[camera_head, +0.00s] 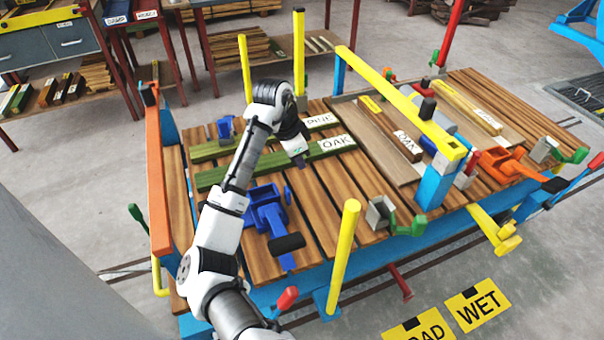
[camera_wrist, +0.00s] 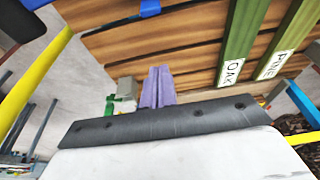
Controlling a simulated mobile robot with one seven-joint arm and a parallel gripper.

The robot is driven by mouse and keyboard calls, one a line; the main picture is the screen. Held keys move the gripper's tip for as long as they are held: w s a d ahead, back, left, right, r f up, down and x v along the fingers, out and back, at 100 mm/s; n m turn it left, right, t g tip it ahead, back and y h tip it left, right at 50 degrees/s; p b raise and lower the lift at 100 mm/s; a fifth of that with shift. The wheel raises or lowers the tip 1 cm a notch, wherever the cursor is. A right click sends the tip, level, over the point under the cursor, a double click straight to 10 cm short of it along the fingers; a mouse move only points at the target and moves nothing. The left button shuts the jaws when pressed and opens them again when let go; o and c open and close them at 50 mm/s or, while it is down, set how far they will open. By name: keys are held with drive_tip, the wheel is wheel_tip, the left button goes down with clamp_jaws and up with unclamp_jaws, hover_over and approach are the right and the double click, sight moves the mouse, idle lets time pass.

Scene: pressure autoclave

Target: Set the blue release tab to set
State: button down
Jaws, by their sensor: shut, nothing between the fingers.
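A blue clamp-like fixture (camera_head: 266,212) sits on the plank deck, with a small upright blue tab (camera_head: 288,195) on its right side and a black-gripped lever (camera_head: 287,242) in front. I cannot tell for sure which blue part is the release tab, or its setting. A second blue fixture (camera_head: 225,129) stands farther back. My gripper (camera_head: 301,161) is above the deck, behind and right of the near fixture and apart from it. In the wrist view its two purple fingers (camera_wrist: 157,84) are together and empty. A blue piece (camera_wrist: 150,7) shows at that view's top edge.
Green boards labelled OAK (camera_head: 336,143) and PINE (camera_head: 320,122) lie beside my gripper. A yellow post (camera_head: 343,255) rises at the front edge, and a yellow bar (camera_head: 405,105) crosses the deck at right. A grey block with a green handle (camera_head: 407,226) stands front right.

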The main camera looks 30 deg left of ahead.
drive_tip(key=shift+v, duration=1.3)
